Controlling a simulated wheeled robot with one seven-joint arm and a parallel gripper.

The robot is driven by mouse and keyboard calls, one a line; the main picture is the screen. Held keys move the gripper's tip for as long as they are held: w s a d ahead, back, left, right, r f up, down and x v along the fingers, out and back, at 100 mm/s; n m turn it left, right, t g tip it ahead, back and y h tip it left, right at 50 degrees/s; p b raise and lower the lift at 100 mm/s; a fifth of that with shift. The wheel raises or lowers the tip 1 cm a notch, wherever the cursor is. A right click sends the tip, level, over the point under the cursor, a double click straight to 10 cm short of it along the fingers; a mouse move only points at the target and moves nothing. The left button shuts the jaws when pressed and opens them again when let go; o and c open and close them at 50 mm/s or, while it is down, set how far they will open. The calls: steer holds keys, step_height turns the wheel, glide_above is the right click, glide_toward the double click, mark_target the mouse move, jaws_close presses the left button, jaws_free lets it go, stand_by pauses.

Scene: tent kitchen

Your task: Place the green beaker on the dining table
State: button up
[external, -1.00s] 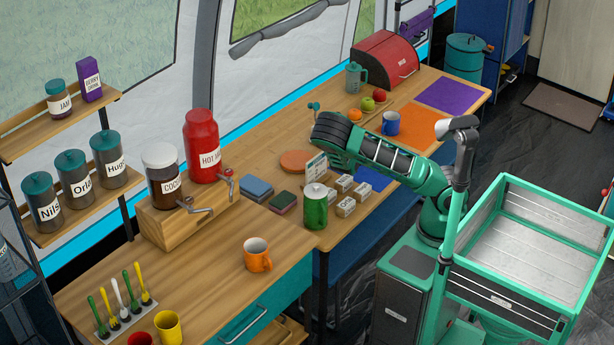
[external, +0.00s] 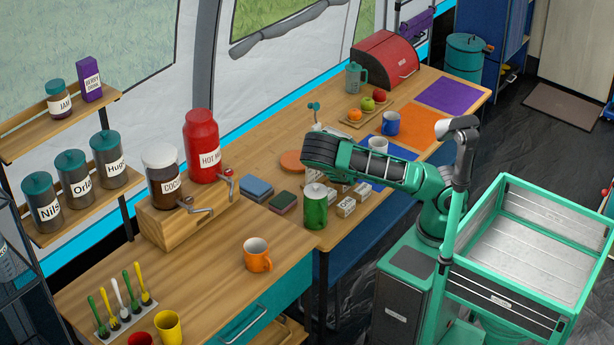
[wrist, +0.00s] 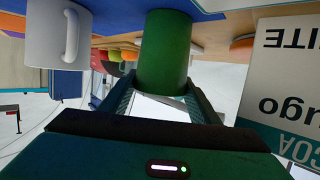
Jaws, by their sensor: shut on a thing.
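The green beaker (wrist: 163,50) stands out as a plain green cylinder in the wrist view, which shows the scene upside down. My gripper (wrist: 162,90) is shut on it, with one finger on each side. In the external view my arm's dark wrist hides the beaker and the fingers.
A white mug (wrist: 55,38) and a lettered card (wrist: 285,90) flank the beaker.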

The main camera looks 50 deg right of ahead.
steer(key=o, duration=1.3)
steer(key=shift+o, duration=0.2)
steer(key=shift+r, duration=0.1)
steer(key=shift+s+a+r, duration=0.1)
steer(key=shift+s+a, duration=0.1)
steer(key=shift+a, duration=0.05)
steer(key=v, duration=0.7)
steer(key=shift+d, duration=0.1)
